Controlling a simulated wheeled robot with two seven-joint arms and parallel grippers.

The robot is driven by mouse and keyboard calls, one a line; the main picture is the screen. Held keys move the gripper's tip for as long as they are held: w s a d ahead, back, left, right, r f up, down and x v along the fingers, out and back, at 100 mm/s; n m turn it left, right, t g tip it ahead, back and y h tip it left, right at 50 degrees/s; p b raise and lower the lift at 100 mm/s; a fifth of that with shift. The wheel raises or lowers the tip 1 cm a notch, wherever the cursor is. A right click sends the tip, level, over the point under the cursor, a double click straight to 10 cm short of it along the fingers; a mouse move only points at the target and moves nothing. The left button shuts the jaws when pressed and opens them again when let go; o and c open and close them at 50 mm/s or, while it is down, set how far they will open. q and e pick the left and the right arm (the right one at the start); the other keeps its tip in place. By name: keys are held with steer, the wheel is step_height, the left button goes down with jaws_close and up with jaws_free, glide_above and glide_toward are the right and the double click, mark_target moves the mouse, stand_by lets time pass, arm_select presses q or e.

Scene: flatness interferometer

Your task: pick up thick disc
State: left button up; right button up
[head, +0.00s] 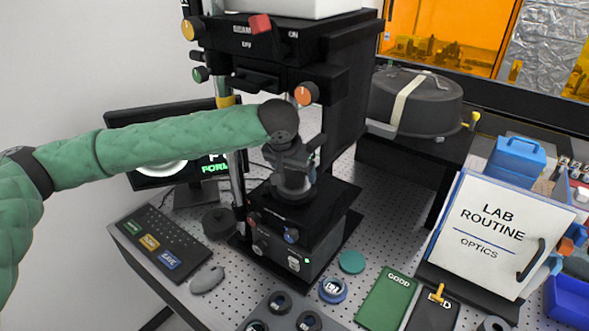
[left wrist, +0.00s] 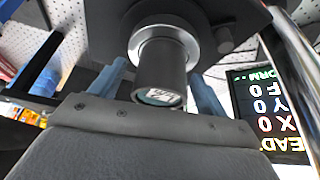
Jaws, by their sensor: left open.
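A thick dark grey disc, tall like a short cylinder, with a labelled, greenish end face (left wrist: 160,72), stands in a silver ring on the black instrument's stage. In the head view its lower part (head: 292,187) shows below my left gripper (head: 293,160). My left gripper is open; in the left wrist view its blue-grey fingers (left wrist: 160,88) stand on either side of the disc. I cannot tell whether either finger touches it. The gripper hides the disc's upper part in the head view. My right gripper is not in view.
The black instrument column (head: 347,115) rises close behind the gripper. A monitor (head: 163,165) and keypad (head: 160,240) stand left. A teal disc (head: 351,262), a blue-rimmed disc (head: 333,290), a tray with black rings (head: 262,311) and a green GOOD mat (head: 388,300) lie in front.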

arm_select(q)
steer(key=shift+w+f, duration=0.1)
steer(key=shift+f, duration=0.15)
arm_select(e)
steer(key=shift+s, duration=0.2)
arm_select(q)
steer(key=shift+c, duration=0.3)
steer(key=c, duration=1.1)
steer(key=shift+c, duration=0.4)
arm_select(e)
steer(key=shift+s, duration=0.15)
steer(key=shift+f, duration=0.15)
